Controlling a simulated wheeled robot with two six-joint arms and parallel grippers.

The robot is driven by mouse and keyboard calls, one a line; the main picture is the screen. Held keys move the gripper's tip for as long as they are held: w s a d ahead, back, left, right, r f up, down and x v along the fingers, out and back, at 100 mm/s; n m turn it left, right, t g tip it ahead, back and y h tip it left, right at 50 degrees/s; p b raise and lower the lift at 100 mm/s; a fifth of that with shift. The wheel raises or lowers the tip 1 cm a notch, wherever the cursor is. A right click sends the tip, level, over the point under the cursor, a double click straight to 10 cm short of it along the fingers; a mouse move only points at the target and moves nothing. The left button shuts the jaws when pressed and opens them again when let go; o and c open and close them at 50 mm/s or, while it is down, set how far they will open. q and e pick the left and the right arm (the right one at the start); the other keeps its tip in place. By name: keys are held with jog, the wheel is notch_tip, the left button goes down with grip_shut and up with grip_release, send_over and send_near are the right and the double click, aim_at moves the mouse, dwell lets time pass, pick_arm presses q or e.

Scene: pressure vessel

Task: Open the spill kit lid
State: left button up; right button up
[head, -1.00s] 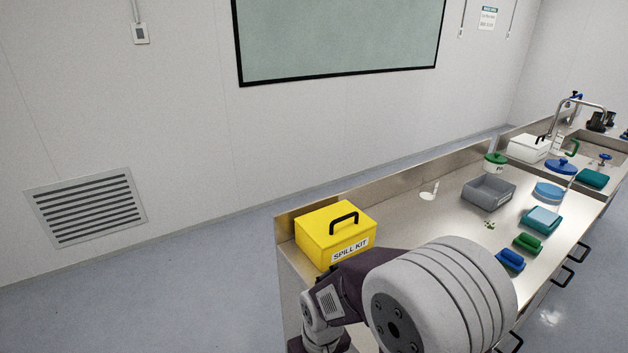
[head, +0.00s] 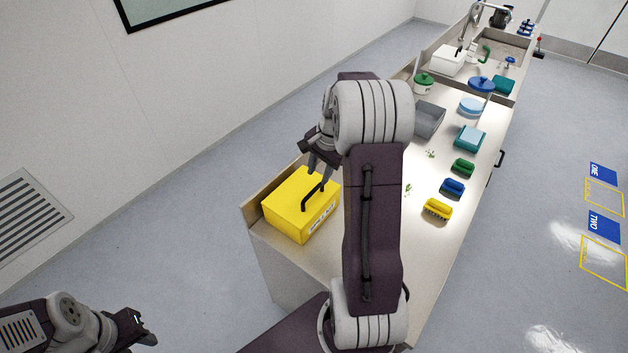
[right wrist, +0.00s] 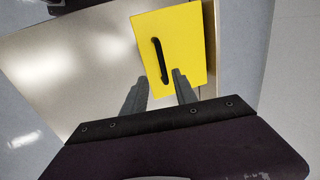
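The yellow spill kit (head: 292,208) stands at the near left end of the steel counter, with its lid down and a black handle (head: 313,195) on top. It also shows in the right wrist view (right wrist: 181,40), handle upward in the picture. My right gripper (head: 321,183) is above the lid close to the handle.
A white box (head: 447,61) is farther back. Floor left of the counter is clear.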

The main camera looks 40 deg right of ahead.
aim_at(312, 192)
jog(key=p+x, duration=0.1)
jog(key=x, duration=0.7)
jog(key=shift+a+p, duration=0.1)
jog(key=shift+p, duration=0.25)
jog(key=shift+w+f, duration=0.1)
jog(key=shift+f, duration=0.4)
pick_arm(q)
jog(key=shift+w+a+r, duration=0.15)
jog(key=shift+w+r, duration=0.15)
jog(key=shift+r, duration=0.45)
pick_arm(e)
jog(key=shift+w+a, duration=0.15)
pick_arm(q)
jog(key=shift+s, duration=0.1)
pick_arm(e)
grip_shut()
